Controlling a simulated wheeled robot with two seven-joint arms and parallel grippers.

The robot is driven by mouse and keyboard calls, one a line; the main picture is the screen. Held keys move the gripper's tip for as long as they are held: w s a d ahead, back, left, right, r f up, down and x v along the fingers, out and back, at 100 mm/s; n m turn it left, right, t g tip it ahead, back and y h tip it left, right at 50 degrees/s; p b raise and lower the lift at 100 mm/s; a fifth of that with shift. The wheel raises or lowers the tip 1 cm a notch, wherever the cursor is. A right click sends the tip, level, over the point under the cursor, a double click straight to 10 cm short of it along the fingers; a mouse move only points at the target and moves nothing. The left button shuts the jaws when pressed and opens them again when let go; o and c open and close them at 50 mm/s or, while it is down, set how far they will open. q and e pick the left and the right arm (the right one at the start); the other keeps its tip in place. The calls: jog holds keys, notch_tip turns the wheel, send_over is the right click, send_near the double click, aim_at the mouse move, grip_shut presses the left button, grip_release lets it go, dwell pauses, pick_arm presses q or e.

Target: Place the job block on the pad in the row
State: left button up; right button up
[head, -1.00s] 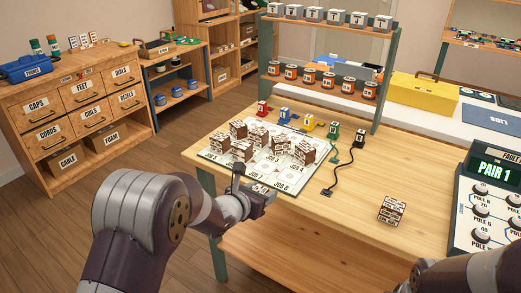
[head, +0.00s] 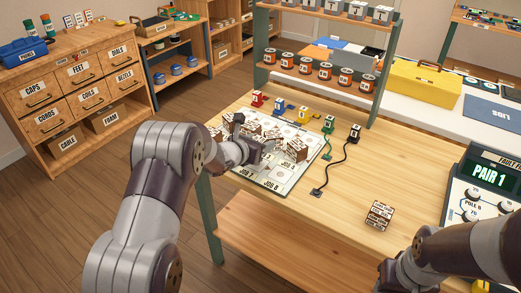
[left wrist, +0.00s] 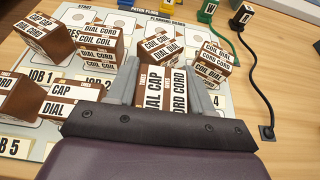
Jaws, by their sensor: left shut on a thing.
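A brown-and-white job block (left wrist: 165,92), its top reading DIAL CAP and CORD CORD, sits between the fingers of my left gripper (left wrist: 166,88). My left gripper (head: 258,150) is shut on it over the planning board (head: 285,183); whether the block touches the board cannot be told. In the left wrist view, other labelled blocks stand beyond it, one just behind (left wrist: 158,45) and one to the right (left wrist: 212,62). More stand at left, near the JOB 1 label. The pad under the held block is hidden. My right arm shows at lower right, its jaws out of view.
A loose labelled block (head: 379,215) lies on the table (head: 330,240) toward the right. A black plug (head: 355,131) with a cord and a green plug (head: 330,124) stand behind the board. A PAIR 1 panel (head: 489,173) stands at right. The table's front middle is clear.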

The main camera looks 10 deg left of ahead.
pick_arm(q)
notch_tip(320, 180, down, 4)
jog(key=shift+r, duration=0.2)
jog(key=shift+f+b, duration=0.15)
jog(key=shift+b, duration=0.25)
jog(key=o, duration=1)
jog(key=shift+o, duration=0.2)
